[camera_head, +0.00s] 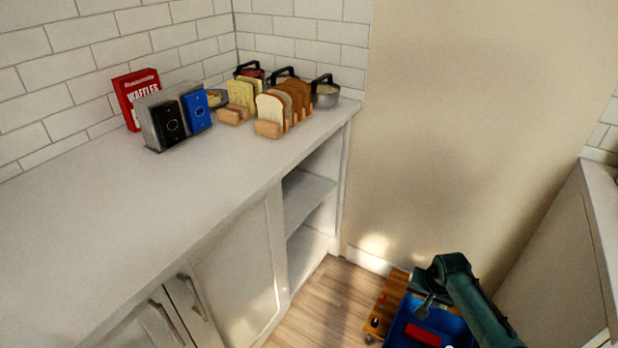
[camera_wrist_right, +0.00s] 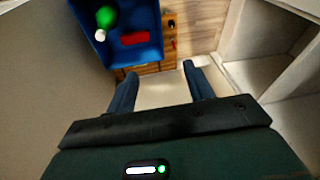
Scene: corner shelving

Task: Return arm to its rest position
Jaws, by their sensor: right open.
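My right arm (camera_head: 478,305) is dark green and comes in from the lower right in the head view. Its gripper (camera_head: 424,300) hangs low over the floor area, beside and partly over a blue crate (camera_head: 456,326). In the right wrist view the two fingers of my right gripper (camera_wrist_right: 160,72) are spread apart with nothing between them. The same blue crate shows beyond them at the upper left (camera_wrist_right: 84,12). My left gripper is in neither view.
The white counter (camera_head: 120,215) bears a red waffle box (camera_head: 133,88), bread racks (camera_head: 268,129) and pots (camera_head: 325,95). Open shelves (camera_head: 308,205) are below. A beige wall (camera_head: 460,110) stands behind my arm. The crate holds a red item (camera_wrist_right: 134,38) and a green-and-white item (camera_wrist_right: 105,18).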

